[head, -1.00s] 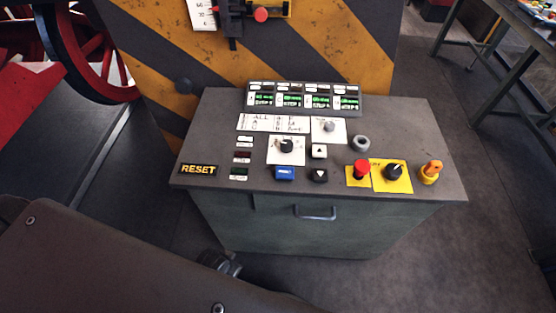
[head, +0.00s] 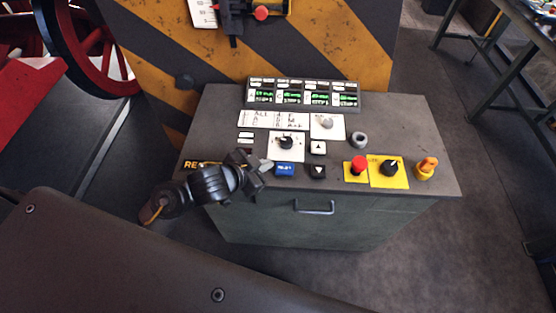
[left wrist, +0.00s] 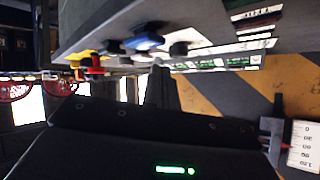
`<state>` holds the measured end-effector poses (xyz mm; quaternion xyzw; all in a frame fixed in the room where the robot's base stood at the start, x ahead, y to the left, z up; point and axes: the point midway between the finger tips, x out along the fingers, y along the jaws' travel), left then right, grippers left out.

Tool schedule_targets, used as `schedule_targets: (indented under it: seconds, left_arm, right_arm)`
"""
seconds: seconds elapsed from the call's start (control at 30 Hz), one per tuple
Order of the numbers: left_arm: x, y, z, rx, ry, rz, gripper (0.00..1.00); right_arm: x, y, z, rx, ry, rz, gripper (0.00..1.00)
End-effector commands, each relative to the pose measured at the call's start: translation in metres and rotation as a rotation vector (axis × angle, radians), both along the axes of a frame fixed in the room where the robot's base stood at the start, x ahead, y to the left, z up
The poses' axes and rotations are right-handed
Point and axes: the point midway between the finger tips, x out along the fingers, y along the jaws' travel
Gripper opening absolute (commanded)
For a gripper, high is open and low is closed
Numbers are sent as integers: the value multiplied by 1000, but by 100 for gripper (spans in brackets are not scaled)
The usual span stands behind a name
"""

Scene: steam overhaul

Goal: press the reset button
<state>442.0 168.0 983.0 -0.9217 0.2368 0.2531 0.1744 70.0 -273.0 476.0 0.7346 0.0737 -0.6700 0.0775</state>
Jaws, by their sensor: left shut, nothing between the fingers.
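A blue button (head: 285,170) with small white lettering sits at the front edge of the grey control desk (head: 400,125). A yellow-on-black RESET label lies at the desk's left front corner, partly covered by my left arm. My left gripper (head: 266,166) is shut and empty, with its tip just left of the blue button; I cannot tell whether they touch. In the left wrist view the shut fingers (left wrist: 158,84) point toward the desk, and the blue button (left wrist: 143,43) shows just beyond and left of their tip. My right gripper is out of view.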

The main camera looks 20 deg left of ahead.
Motion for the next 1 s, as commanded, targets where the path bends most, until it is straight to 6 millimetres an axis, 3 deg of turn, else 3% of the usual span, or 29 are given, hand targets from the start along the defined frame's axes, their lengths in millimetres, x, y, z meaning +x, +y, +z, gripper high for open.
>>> schedule_targets:
  seconds: [0.03, 0.1, 0.2, 0.27, 0.4, 0.63, 1.0]
  left_arm:
    - [16, -9, 19, 0, -67, -86, 0]
    - [29, -24, 41, -10, -127, -230, 0]
    - [37, -32, 58, -10, -129, -445, 0]
    - [38, -27, 64, -4, -84, -549, 0]
    - [33, 3, 72, 22, 79, -686, 0]
    - [23, 40, 83, 36, 264, -729, 0]
    - [21, 43, 84, 35, 284, -731, 0]
  right_arm:
    - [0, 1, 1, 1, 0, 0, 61]
    - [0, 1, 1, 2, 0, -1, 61]
    - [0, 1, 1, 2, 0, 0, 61]
    - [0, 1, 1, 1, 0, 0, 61]
    - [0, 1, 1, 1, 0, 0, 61]
    - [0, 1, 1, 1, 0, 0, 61]
    - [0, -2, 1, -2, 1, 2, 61]
